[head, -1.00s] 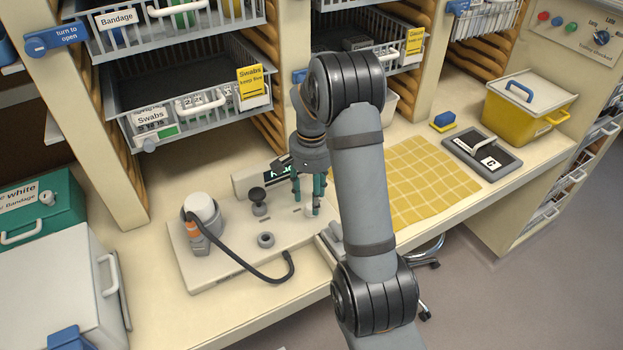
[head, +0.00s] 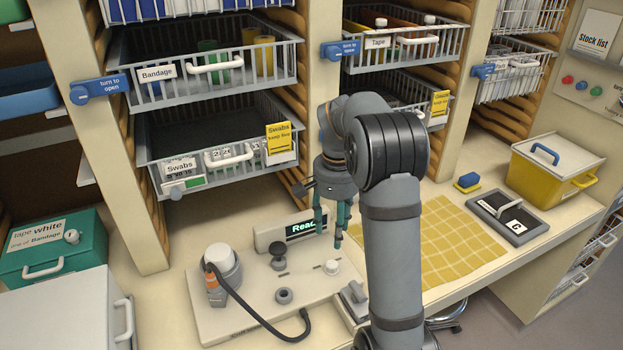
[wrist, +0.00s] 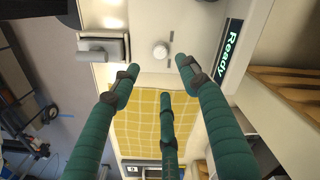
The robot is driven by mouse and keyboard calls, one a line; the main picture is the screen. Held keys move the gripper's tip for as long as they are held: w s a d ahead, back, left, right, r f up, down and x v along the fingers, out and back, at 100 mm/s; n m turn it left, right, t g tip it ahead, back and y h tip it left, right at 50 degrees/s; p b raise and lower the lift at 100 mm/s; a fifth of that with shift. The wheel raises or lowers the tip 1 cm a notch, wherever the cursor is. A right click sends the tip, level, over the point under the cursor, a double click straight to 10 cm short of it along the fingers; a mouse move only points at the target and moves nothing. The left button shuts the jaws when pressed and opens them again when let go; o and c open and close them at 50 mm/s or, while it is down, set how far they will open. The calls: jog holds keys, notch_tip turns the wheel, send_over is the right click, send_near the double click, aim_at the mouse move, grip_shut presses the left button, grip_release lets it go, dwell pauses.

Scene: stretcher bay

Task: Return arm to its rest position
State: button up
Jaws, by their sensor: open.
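My gripper (head: 334,222) hangs above the right end of the white device panel (head: 235,318) in the head view, its green fingers pointing down. In the wrist view my gripper (wrist: 160,88) shows its green fingers spread apart with nothing between them. The white knob (wrist: 160,50) lies beyond the fingertips, apart from them. The knob (head: 332,267) also shows on the panel in the head view. A display (wrist: 231,50) reads "Ready". My arm crosses the right middle of the head view and hides part of the counter.
An open Swabs basket (head: 205,150) juts out behind the panel, with a Bandage basket (head: 200,75) above. The yellow checked mat (head: 450,240) is clear. A yellow bin (head: 550,175) stands at right, a green box (head: 55,245) at left. A black cable (head: 255,318) loops over the panel.

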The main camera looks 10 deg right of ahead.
aim_at(332, 264)
jog(key=shift+f, duration=0.1)
notch_tip(332, 264, down, 12)
jog(key=shift+f, duration=0.1)
jog(key=shift+r+m, duration=0.2)
jog(key=shift+m, duration=0.5)
